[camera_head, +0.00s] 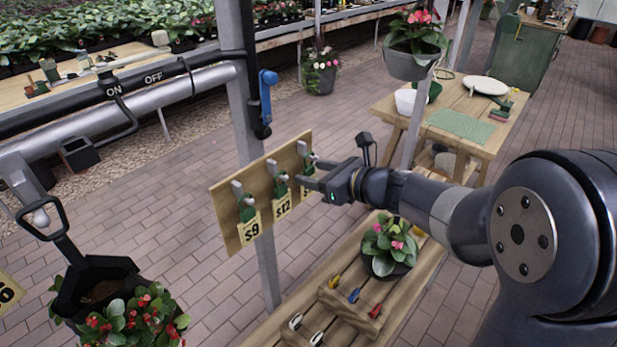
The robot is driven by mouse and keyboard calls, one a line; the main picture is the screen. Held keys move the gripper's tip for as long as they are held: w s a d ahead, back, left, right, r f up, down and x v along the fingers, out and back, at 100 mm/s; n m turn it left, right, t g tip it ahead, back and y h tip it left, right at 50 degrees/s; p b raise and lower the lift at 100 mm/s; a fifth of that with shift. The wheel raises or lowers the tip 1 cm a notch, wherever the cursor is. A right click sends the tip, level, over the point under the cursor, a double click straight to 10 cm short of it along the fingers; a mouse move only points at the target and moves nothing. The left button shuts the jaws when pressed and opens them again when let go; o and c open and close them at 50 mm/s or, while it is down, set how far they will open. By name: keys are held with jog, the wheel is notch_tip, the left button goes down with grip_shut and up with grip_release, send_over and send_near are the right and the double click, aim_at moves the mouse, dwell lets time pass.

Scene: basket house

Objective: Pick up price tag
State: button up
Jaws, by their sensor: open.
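A wooden board (228,212) on a grey post bears hooks with green clips and yellow price tags. The price tag marked $9 (251,229) hangs at the left, and the one marked $12 (282,204) hangs in the middle. A third price tag (305,191) at the right is mostly hidden behind my gripper. My gripper (308,172) is open, with its fingers pointing left at the right-hand hook and its green clip (308,162). I cannot tell whether the fingers touch the clip or tag.
A hanging pot (415,62) is behind my arm. A wooden table (400,106) stands at the back right. A dark pipe (120,92) marked ON and OFF runs at the left. Brick floor between is clear.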

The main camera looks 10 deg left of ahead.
jog(key=c, duration=0.4)
